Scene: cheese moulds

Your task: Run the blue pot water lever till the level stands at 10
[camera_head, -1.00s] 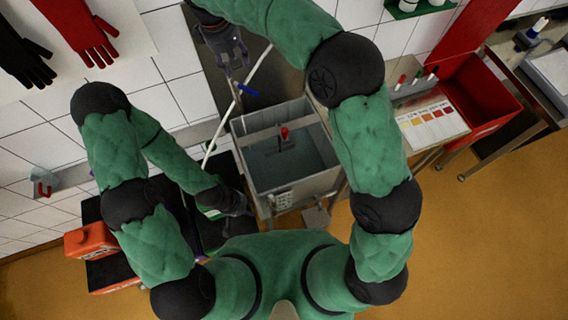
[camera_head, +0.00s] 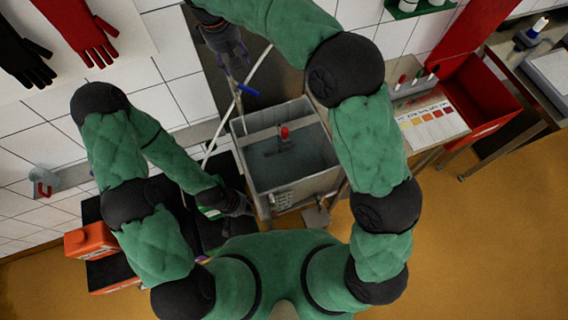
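The blue lever (camera_head: 248,90) shows as a short blue bar beside a pale pipe, just above the back-left corner of the grey pot (camera_head: 262,188). Greenish-grey water (camera_head: 300,168) stands in the pot. A red-topped piece (camera_head: 284,132) sits at the crossbar over the water. No level number can be read. My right gripper (camera_head: 236,72) points down just above and left of the lever; whether it touches the lever is unclear. My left gripper (camera_head: 238,205) is low at the pot's left side, its fingers too dark and small to read.
A red crate (camera_head: 478,92) and a colour chart (camera_head: 432,124) stand to the right of the pot. An orange container (camera_head: 90,242) stands at the lower left. Red and black gloves hang on the tiled wall. Open floor (camera_head: 470,240) lies at the lower right.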

